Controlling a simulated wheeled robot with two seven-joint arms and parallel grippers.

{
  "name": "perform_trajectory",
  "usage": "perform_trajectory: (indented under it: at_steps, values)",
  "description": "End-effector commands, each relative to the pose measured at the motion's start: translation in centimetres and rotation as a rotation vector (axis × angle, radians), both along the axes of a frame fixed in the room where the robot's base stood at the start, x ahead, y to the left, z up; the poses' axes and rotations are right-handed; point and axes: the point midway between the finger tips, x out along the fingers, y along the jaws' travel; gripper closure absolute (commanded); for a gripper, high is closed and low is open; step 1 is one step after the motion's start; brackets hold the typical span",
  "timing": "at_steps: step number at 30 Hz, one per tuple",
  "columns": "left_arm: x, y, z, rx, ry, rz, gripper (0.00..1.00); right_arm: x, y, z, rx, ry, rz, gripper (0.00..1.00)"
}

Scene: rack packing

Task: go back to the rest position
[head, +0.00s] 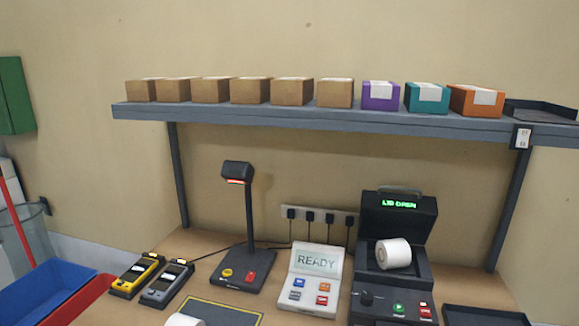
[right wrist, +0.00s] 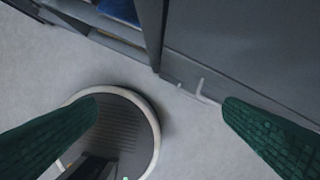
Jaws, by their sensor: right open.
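No gripper shows in the head view. In the right wrist view my right gripper (right wrist: 160,112) is open, with its two green fingers wide apart and nothing between them. It points down over the grey floor (right wrist: 190,135). My left gripper is out of view.
A grey shelf (head: 330,120) holds brown boxes (head: 250,91), a purple box (head: 380,96), a teal box (head: 426,98) and an orange box (head: 476,101). On the bench below stand a scanner stand (head: 245,225), a READY terminal (head: 315,278) and an open printer (head: 395,250) with a white roll (head: 393,254).

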Motion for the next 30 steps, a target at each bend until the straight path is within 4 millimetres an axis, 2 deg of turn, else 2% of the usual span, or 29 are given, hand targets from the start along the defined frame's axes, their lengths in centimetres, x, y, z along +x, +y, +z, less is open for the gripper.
perform_trajectory:
  at_steps: [1, 6, 9, 13, 16, 21, 30]
  values:
    - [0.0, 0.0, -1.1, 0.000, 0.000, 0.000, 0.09, -0.8, -0.1, -3.9, -0.002, 0.020, 0.002, 0.09]
    - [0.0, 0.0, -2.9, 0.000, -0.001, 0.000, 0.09, -4.7, -0.7, -13.6, -0.007, 0.059, 0.010, 0.09]
    - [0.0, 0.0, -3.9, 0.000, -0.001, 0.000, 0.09, -7.7, -1.2, -18.6, -0.009, 0.081, 0.015, 0.09]
    - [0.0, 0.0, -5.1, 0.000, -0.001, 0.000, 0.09, -12.0, -2.0, -23.6, -0.014, 0.107, 0.021, 0.09]
    - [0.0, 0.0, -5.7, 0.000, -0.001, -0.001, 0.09, -14.9, -2.5, -26.1, -0.016, 0.121, 0.025, 0.09]
    - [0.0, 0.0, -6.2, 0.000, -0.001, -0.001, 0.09, -17.8, -3.1, -28.0, -0.019, 0.134, 0.029, 0.09]
    - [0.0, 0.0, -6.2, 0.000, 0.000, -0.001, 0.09, -18.5, -3.3, -28.1, -0.019, 0.136, 0.030, 0.09]
